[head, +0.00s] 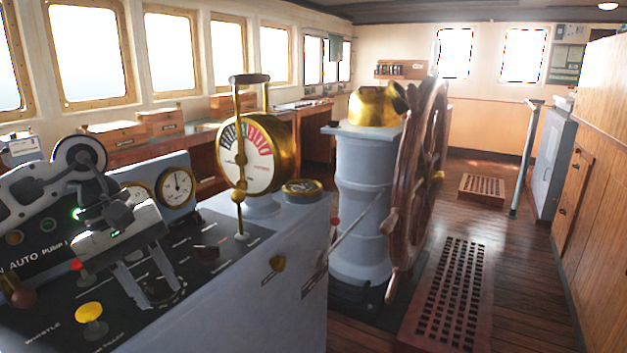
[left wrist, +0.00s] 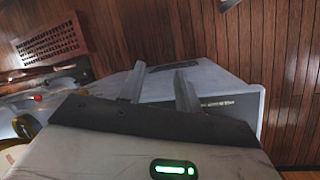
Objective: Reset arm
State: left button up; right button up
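My left gripper (head: 160,299) hangs over the dark sloped top of the control console (head: 235,300), reaching in from the left. Its two fingers are apart with nothing between them. In the left wrist view the same gripper (left wrist: 158,75) also shows its fingers apart and empty, with a pale grey surface beyond them. My right gripper is in neither view.
A yellow button (head: 90,314) and a small lever (head: 207,252) are close to the gripper. The brass telegraph (head: 246,155) rises from the console. The wooden steering wheel (head: 420,165) stands right of it. Wooden floor (head: 515,265) is open farther right.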

pick_arm(q)
jog(key=s+d+f+n+t+h, duration=0.1)
jog(key=s+d+f+n+h, duration=0.1)
jog(key=d+n+h, duration=0.85)
jog(key=s+d+f+n+t+h, duration=0.1)
jog(key=s+d+n+h, duration=0.35)
jog(key=d, duration=0.85)
jog(key=w+a+f+n+t+y, duration=0.1)
jog(key=a+f+n+t+y, duration=0.25)
jog(key=n, duration=0.75)
jog(key=w+a+f+n+t+y, duration=0.1)
jog(key=f+n+t+y, duration=0.2)
jog(key=f+n+t, duration=0.55)
jog(key=w+a+n+t+y, duration=0.1)
jog(key=a+n+t+y, duration=0.25)
jog(key=n, duration=1.05)
jog(key=s+a+f+n+g+y, duration=0.2)
jog(key=s+f+n+g+y, duration=0.1)
jog(key=s+f+n, duration=0.3)
jog(key=s+a+f+n+g+y, duration=0.3)
jog(key=s+f+n, duration=0.4)
jog(key=f, duration=0.3)
jog(key=shift+f+n+g, duration=0.25)
jog(key=shift+n+g, duration=0.1)
jog(key=shift+g, duration=0.1)
